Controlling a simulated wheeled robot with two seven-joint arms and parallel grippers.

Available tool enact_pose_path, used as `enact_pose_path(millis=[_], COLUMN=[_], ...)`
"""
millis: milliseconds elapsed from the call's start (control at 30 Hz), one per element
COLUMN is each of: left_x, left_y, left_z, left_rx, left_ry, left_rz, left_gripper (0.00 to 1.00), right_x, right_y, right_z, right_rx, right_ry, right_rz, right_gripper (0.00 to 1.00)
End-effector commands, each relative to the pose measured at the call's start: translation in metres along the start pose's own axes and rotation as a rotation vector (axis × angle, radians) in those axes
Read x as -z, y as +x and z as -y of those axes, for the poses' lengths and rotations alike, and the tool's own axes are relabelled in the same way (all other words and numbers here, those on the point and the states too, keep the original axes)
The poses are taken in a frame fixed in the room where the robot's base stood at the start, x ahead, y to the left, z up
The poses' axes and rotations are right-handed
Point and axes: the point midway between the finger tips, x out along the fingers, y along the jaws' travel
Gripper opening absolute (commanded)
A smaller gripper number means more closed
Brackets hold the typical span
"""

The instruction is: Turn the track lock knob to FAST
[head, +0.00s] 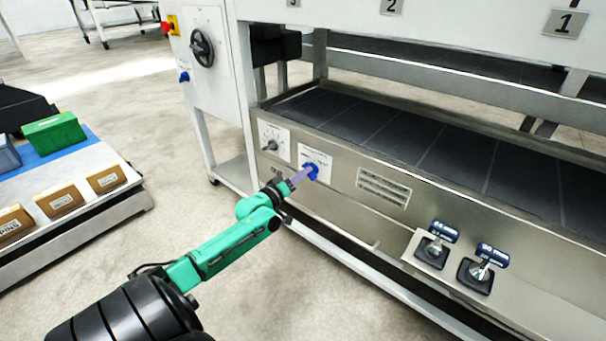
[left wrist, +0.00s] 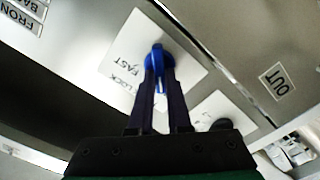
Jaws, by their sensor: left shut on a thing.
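The track lock knob is a blue knob (head: 312,170) on a white plate on the steel front panel of the machine. My left gripper (head: 303,176) reaches it from the front and is shut on it. In the left wrist view the knob (left wrist: 159,62) sits between the tips of the two dark fingers (left wrist: 160,78). The white label plate (left wrist: 135,42) around it shows the words FAST and LOCK, the latter partly hidden by a finger. I cannot tell which word the knob points at. My right gripper is out of view.
A second dial plate (head: 273,139) is just left of the knob. A slotted plate (head: 383,187) and two blue-handled levers (head: 443,231) (head: 493,255) are to the right. A large black dial (head: 201,47) is on the upper left panel. A cart with boxes (head: 108,180) stands at left.

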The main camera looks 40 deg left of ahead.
Motion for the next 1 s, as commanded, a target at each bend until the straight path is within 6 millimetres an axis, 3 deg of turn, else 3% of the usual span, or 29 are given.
enact_pose_path(millis=[467, 733, 1000], left_x=[0.000, 0.000, -0.002], left_y=[0.000, 0.000, 0.000], left_z=[-0.002, -0.005, -0.006], left_rx=[0.002, 0.001, 0.002], left_ry=[0.174, 0.412, 0.670], left_rz=[0.002, 0.002, 0.003], left_gripper=[0.00, 0.00, 0.00], right_x=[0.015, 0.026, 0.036], right_y=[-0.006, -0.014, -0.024], right_z=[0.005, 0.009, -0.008], right_rx=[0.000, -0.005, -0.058], right_ry=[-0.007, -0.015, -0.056], right_rz=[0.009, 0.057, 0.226], right_gripper=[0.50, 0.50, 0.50])
